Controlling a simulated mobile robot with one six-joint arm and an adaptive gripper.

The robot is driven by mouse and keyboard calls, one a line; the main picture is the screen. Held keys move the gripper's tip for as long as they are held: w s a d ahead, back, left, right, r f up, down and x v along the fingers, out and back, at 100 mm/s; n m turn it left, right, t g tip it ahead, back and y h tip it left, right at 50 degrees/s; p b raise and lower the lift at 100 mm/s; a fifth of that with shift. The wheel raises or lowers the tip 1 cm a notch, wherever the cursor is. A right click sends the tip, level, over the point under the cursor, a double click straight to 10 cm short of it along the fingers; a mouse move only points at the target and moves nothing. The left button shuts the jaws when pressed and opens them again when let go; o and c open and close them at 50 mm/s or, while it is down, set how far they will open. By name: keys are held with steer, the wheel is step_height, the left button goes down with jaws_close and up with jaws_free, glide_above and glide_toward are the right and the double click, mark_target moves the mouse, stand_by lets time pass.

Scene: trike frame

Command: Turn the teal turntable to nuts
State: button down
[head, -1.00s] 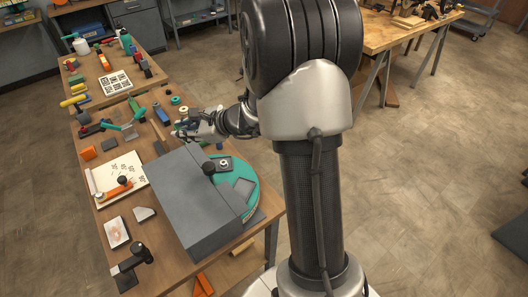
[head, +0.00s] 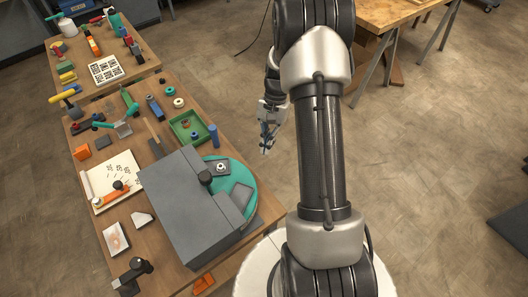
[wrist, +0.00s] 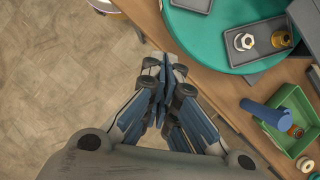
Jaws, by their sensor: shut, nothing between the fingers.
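The teal turntable (head: 243,182) sits at the right edge of the workbench, partly hidden under a grey box-shaped cover (head: 190,205) with a black knob on top. A grey tray (head: 219,167) with a pale nut-like ring lies on its exposed part. In the wrist view the turntable (wrist: 205,45) shows at the top right, its tray (wrist: 262,41) holding a pale hex nut and a brassy part. My gripper (head: 266,150) is shut and empty, off the bench's right side above the floor. It also shows in the wrist view (wrist: 165,70), apart from the turntable.
A green bin (head: 190,128) and a blue cylinder (head: 213,136) stand behind the turntable. Tools, papers and small parts cover the bench's left side. Open floor (head: 430,180) lies right of the bench.

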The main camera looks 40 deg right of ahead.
steer(key=s+a+f+b, duration=0.1)
steer(key=a+f, duration=0.1)
steer(key=s+a+f+b, duration=0.1)
steer(key=f, duration=0.2)
steer(key=s+a+f+b, duration=0.1)
steer(key=a+f, duration=0.1)
steer(key=f, duration=0.1)
steer(key=shift+s+a, duration=0.45)
steer(key=shift+a, duration=0.15)
steer(key=shift+s, duration=0.15)
steer(key=shift+s+a+m, duration=0.1)
steer(key=shift+s+m, duration=0.15)
steer(key=shift+m, duration=0.05)
steer(key=shift+s+a+m, duration=0.2)
steer(key=shift+s+m, duration=0.2)
steer(key=shift+s, duration=0.1)
